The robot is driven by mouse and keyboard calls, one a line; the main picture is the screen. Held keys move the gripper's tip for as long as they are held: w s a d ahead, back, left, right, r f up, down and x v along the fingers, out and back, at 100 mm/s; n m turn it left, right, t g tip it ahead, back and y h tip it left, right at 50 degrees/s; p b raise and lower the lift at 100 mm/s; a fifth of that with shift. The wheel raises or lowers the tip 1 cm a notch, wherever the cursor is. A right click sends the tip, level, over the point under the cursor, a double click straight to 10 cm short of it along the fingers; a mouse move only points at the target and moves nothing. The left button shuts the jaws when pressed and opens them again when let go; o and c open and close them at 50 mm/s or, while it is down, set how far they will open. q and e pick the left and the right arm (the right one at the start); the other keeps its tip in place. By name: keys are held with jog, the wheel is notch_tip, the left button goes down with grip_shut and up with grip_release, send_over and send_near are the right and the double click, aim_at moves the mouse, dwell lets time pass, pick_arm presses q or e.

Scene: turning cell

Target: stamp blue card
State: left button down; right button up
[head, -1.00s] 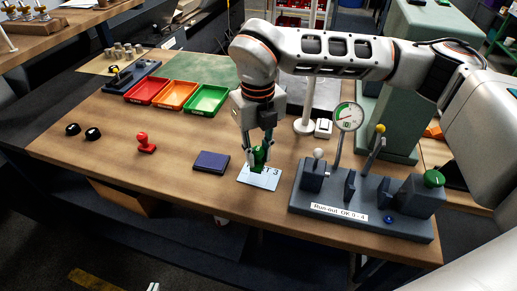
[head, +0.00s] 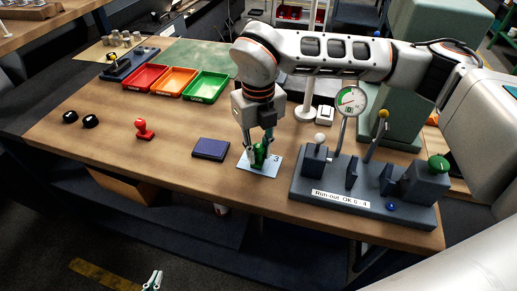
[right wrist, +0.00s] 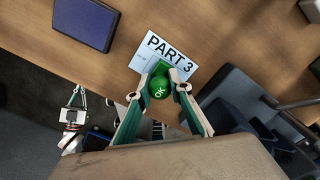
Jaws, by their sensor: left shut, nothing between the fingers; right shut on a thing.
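The light blue card (head: 245,164), printed "PART 3", lies flat on the wooden table; it also shows in the right wrist view (right wrist: 152,46). My right gripper (head: 257,151) is shut on the green stamp (head: 260,156), upright over the card. In the right wrist view the stamp's round green knob (right wrist: 159,88) reads "OK" between the fingers. The stamp hides part of the card, and I cannot tell whether its base touches it. The dark blue ink pad (head: 211,149) lies just left of the card. My left gripper (head: 154,277) is shut and empty, low in front of the table.
A red stamp (head: 144,129) stands left of the pad. Red (head: 146,78), orange (head: 175,83) and green (head: 204,88) trays sit behind. The grey run-out gauge stand (head: 340,198) is close right of the card. Table between red stamp and front edge is clear.

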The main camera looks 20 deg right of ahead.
jog(key=shift+f+b, duration=0.3)
jog(key=shift+f, duration=0.05)
dwell(0.6)
jog(key=shift+s+f, duration=0.1)
jog(key=shift+f, duration=0.2)
dwell(1.3)
jog(key=shift+r, duration=0.15)
jog(key=shift+r+p, duration=1)
jog(key=shift+r, duration=1.4)
jog(key=shift+r+p, duration=0.45)
jog(key=shift+r, duration=0.6)
